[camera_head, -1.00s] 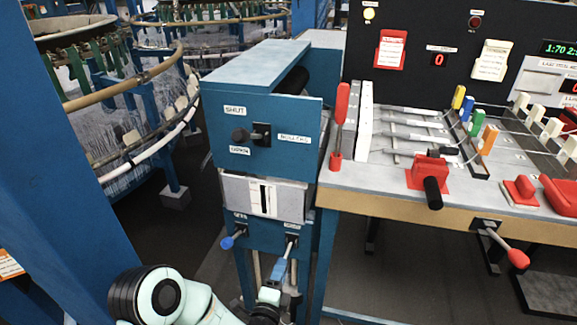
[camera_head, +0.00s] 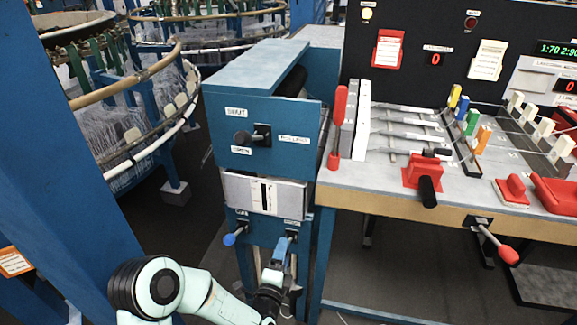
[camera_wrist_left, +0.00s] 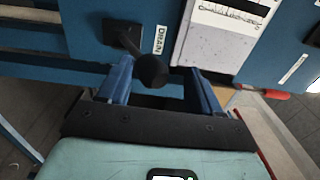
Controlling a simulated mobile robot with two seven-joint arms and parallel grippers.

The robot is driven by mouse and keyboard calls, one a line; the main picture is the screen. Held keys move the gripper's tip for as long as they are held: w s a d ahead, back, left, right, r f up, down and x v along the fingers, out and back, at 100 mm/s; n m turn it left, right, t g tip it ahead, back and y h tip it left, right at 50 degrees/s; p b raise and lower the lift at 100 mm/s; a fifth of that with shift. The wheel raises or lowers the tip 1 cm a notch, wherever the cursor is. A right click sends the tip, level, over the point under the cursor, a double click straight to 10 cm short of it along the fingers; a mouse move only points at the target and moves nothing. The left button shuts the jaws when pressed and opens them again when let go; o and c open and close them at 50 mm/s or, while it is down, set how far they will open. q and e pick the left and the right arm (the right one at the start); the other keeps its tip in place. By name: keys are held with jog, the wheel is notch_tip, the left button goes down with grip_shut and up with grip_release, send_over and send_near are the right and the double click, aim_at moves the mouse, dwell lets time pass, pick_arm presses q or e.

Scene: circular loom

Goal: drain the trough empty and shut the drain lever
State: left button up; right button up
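The trough unit is a blue cabinet (camera_head: 258,105) left of the bench, with a grey panel (camera_head: 235,190) that has a dark vertical slot. I cannot see any liquid level. The drain lever, with a dark round knob (camera_wrist_left: 152,71), sticks out beside a DRAIN label (camera_wrist_left: 161,39) in the left wrist view. Its mount (camera_head: 292,234) shows at the lower right of the cabinet in the head view. My left gripper (camera_head: 280,250) is open; in the left wrist view its blue fingers (camera_wrist_left: 160,90) stand either side of the knob, with gaps. My right gripper is out of view.
A blue-knobbed lever (camera_head: 230,239) is at the cabinet's lower left. A black-knobbed lever (camera_head: 243,138) sits above the panel. The bench (camera_head: 385,200) with a red-knobbed lever (camera_head: 507,254) is to the right. A blue post (camera_head: 65,190) stands left of my arm.

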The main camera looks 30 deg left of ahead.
pick_arm(q)
jog(key=shift+s+f, duration=0.1)
jog(key=shift+f, duration=0.15)
jog(key=v, duration=0.8)
jog(key=shift+b, duration=0.4)
